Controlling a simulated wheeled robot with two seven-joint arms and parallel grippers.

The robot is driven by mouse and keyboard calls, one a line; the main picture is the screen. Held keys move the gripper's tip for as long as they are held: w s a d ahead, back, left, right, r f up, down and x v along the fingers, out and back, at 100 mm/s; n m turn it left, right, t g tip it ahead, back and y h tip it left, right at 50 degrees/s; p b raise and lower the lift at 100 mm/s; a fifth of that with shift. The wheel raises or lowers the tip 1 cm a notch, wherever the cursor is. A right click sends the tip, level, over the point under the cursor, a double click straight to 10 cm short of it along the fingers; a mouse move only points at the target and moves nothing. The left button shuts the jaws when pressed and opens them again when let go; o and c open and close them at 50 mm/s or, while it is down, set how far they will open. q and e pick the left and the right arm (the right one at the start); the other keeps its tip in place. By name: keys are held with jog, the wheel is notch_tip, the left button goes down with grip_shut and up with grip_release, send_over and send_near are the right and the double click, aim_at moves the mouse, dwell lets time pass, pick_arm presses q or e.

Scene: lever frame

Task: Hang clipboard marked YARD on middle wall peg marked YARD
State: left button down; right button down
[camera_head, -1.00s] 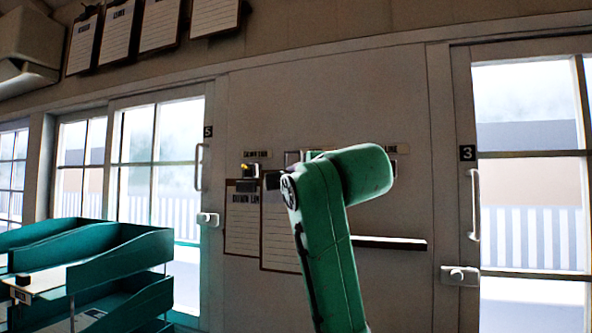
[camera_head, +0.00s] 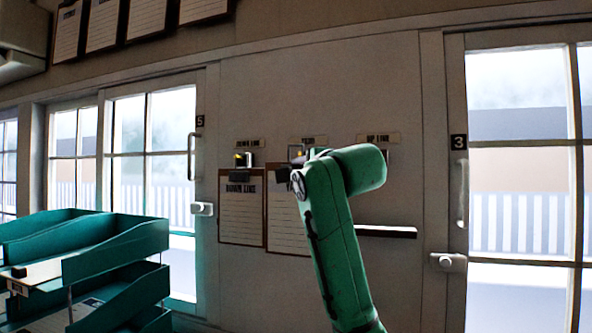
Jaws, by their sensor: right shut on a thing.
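The wall panel carries three labelled pegs in a row. The middle label (camera_head: 308,140) is too small to read surely; its peg plate (camera_head: 296,152) shows just left of my arm. My right gripper (camera_head: 284,173) is at the wall, largely hidden by my green arm, and shut on the top of a clipboard (camera_head: 284,225). This clipboard hangs upright below the middle peg, its right side and marking hidden by my arm. Whether its hole is around the peg or only in front of it cannot be told. My left gripper is out of view.
A clipboard marked DOWN LINE (camera_head: 241,215) hangs on the left peg, close beside the held one. The UP LINE label (camera_head: 378,139) is at the right. A narrow ledge (camera_head: 388,231) juts out below. Teal trays (camera_head: 120,250) stand at the lower left; glazed doors flank the panel.

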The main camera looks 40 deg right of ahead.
jog(key=shift+w+d+p, duration=0.45)
jog(key=shift+w+d, duration=0.4)
jog(key=shift+d, duration=0.25)
jog(key=shift+w+d+f+p, duration=0.2)
jog(key=shift+w+d, duration=0.25)
jog(key=shift+d, duration=0.2)
jog(key=shift+w+d+f+p, duration=0.2)
jog(key=shift+w+d, duration=0.2)
jog(key=shift+d, duration=0.2)
jog(key=shift+w+d+f+p, duration=0.2)
jog(key=shift+w+d, duration=0.25)
jog(key=shift+d, duration=0.2)
grip_release()
jog(key=shift+s, duration=0.1)
jog(key=shift+r, duration=0.1)
